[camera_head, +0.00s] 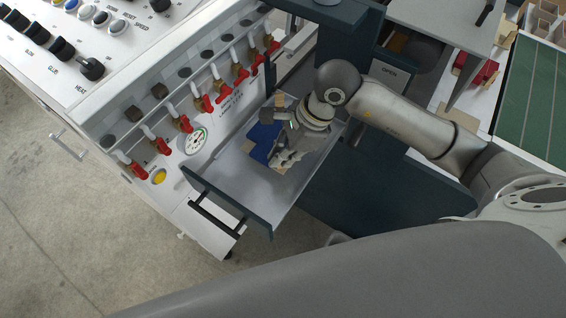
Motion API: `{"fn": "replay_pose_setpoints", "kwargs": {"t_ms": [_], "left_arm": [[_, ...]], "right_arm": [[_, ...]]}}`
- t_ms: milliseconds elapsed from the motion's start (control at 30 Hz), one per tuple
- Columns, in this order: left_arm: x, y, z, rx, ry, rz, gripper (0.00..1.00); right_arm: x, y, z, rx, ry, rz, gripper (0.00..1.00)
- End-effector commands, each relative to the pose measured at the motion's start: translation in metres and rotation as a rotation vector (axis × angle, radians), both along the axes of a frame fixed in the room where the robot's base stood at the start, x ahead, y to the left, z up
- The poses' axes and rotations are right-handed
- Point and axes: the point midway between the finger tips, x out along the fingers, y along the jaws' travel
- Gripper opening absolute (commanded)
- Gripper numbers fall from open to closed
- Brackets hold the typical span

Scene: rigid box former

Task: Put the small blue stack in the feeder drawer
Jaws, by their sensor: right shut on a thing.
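The feeder drawer (228,200) is pulled out, with a dark front panel, a black handle and a grey metal inside. The small blue stack (262,138) is inside the drawer's outline, with beige pieces beside and beneath it. My right gripper (283,152) reaches down over the drawer from the right and is shut on the blue stack. The wrist hides part of the stack, and I cannot tell whether the stack touches the drawer floor. My left gripper is not in view.
A row of red-handled valves (185,124) and a pressure gauge (196,141) line the machine left of the drawer. A dark cabinet panel (352,195) stands close on the right. Red items (485,74) and a green board (535,95) lie farther right.

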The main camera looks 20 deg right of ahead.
Motion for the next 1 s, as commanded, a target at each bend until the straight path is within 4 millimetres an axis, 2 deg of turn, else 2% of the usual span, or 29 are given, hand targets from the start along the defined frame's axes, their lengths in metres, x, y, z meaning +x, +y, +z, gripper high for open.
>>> {"fn": "replay_pose_setpoints", "kwargs": {"t_ms": [33, 167, 533, 600, 700, 1000], "left_arm": [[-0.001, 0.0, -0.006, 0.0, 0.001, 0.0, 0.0], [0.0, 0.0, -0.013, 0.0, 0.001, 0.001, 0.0], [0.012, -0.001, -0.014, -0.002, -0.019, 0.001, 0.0], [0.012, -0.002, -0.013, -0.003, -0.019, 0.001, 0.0], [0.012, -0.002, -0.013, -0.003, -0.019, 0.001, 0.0], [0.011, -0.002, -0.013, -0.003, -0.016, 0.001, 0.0]], "right_arm": [[0.001, -0.001, -0.011, 0.002, 0.004, -0.002, 0.0], [0.0, 0.0, -0.03, 0.001, 0.003, -0.001, 0.0], [0.001, -0.001, -0.035, 0.0, -0.001, -0.001, 0.0], [0.001, -0.001, -0.033, -0.001, 0.001, -0.001, 0.13], [0.001, -0.001, -0.033, -0.001, 0.001, -0.001, 0.26], [0.001, -0.001, -0.033, -0.001, 0.001, -0.001, 0.27]]}}
